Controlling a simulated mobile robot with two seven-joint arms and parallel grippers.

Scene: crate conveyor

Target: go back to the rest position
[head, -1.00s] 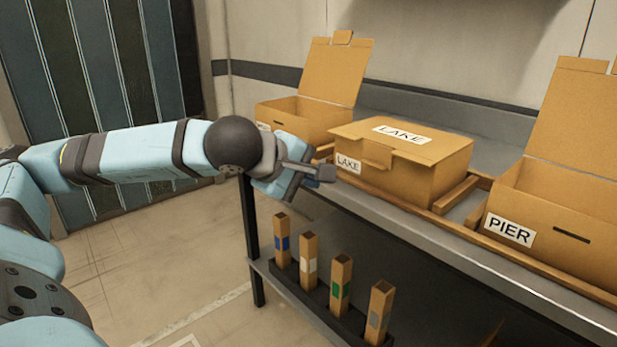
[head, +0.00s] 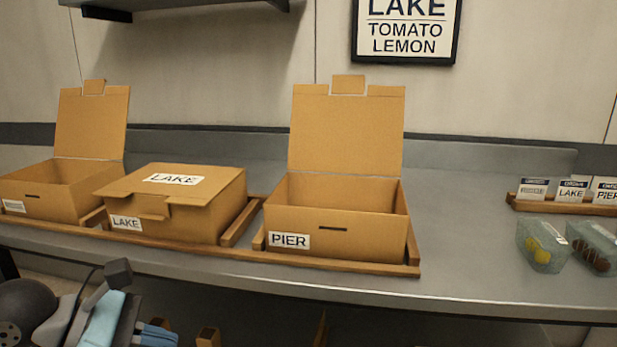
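Part of my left gripper (head: 122,300) shows at the lower left, below the front edge of the counter and apart from the boxes. I cannot tell from this angle whether its fingers are open or shut. My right gripper is out of view. The LAKE box (head: 190,220) stands on the counter with its lid down; the lid's front tab sticks out over the front wall. A LAKE label is on the lid and another on the front.
The PIER box (head: 365,240) stands open at the middle, another open box (head: 60,195) at the left. Wooden rails (head: 240,222) separate them. Clear tubs with yellow (head: 540,247) and dark (head: 593,250) items and a card holder (head: 560,205) are at the right. A LAKE TOMATO LEMON sign (head: 407,28) hangs above.

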